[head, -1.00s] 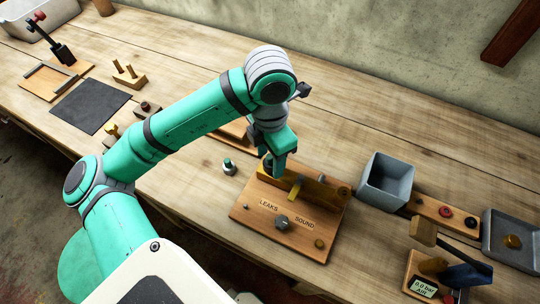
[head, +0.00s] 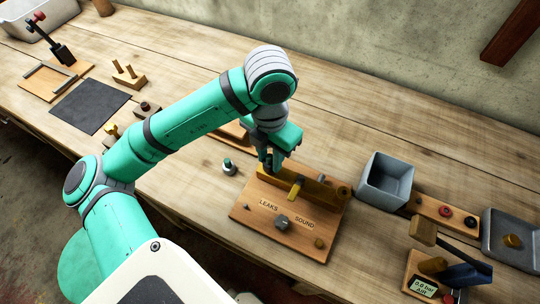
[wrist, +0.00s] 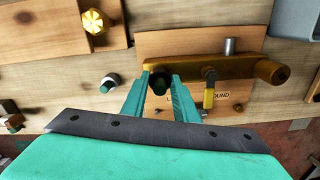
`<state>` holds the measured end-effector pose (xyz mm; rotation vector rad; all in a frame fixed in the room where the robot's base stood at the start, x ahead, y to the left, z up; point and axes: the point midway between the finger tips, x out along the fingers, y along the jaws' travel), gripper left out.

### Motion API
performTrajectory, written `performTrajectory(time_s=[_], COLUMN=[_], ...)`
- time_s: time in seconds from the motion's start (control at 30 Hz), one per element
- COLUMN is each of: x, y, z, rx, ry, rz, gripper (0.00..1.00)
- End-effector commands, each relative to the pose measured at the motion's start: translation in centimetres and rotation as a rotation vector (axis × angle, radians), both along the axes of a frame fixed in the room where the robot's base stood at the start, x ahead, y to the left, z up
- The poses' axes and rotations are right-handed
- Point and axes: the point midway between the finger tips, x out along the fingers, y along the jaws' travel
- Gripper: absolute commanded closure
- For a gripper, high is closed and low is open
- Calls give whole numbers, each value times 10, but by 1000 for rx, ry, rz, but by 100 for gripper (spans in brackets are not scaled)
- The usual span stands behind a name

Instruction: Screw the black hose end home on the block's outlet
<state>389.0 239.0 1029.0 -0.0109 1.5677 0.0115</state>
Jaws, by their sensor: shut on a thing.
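The brass block (head: 318,190) lies along the back of a wooden board lettered LEAKS and SOUND (head: 262,221). It also shows in the wrist view (wrist: 238,68), with a yellow lever on its front. My gripper (head: 271,167) points down at the block's left end. In the wrist view my gripper (wrist: 160,84) is shut on the dark round hose end (wrist: 159,83), at the block's left end. The fingers hide most of the joint, so I cannot tell how deep the hose end sits.
A grey open box (head: 386,182) stands right of the board. A small bolt-like fitting (head: 229,167) stands left of it. A dark mat (head: 90,106) lies far left. Bare bench shows behind the block.

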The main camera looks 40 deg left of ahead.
Motion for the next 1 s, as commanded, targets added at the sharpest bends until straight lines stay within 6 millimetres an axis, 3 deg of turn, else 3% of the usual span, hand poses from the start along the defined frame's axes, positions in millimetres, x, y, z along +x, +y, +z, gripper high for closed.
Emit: performTrajectory(time_s=[0.23, 0.6, 1.0], x=[0, 0, 0], y=[0, -1, -1], z=[0, -1, -1], rx=[-1, -1, -1], ry=[0, 1, 0], rz=[-212, -254, -524], gripper=[100, 100, 100])
